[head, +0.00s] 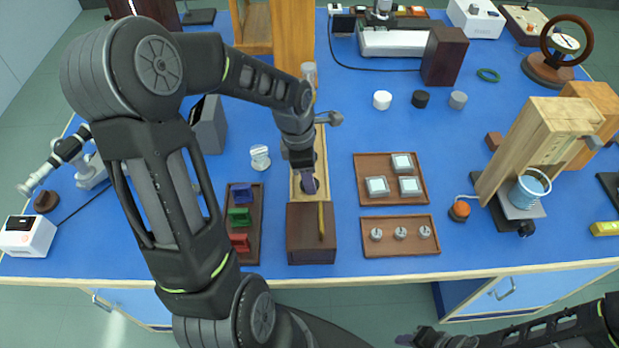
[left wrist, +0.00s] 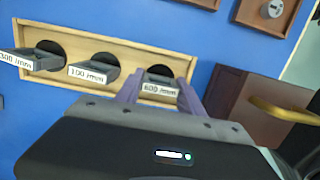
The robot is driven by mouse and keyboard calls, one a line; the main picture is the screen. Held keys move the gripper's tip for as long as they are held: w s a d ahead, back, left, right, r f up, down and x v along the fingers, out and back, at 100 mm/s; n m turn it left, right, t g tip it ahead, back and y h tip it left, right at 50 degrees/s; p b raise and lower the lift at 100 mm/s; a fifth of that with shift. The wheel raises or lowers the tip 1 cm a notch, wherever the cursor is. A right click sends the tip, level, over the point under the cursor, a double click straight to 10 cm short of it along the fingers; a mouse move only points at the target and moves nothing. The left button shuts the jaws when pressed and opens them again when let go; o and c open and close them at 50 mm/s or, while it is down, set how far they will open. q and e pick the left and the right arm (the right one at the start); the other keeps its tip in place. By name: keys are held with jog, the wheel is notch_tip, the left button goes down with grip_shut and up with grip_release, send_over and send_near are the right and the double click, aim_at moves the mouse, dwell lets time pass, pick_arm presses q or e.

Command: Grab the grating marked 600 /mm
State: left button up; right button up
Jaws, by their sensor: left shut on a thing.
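The grating marked 600 /mm (left wrist: 159,89) is dark with a white label and stands in the right-hand round hole of a light wooden rack (left wrist: 78,42). My left gripper (left wrist: 160,95) has its purple fingers on either side of it and is shut on it. Gratings marked 100 /mm (left wrist: 93,72) and 300 /mm (left wrist: 30,60) stand in the other holes. In the head view my left gripper (head: 309,184) is over the near end of the rack (head: 322,150) and hides the grating. My right gripper (head: 405,339) is at the bottom edge, away from the bench; its opening is unclear.
A dark brown block (head: 305,245) with a yellow bar stands just in front of the rack. A tray (head: 245,254) with blue, green and red pieces lies to its left. Trays with square pieces (head: 384,163) and round knobs (head: 400,250) lie to its right. Blue bench surface shows between them.

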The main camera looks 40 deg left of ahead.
pick_arm(q)
notch_tip(320, 180, up, 10)
jog(key=shift+b, duration=0.4)
dwell(0.8)
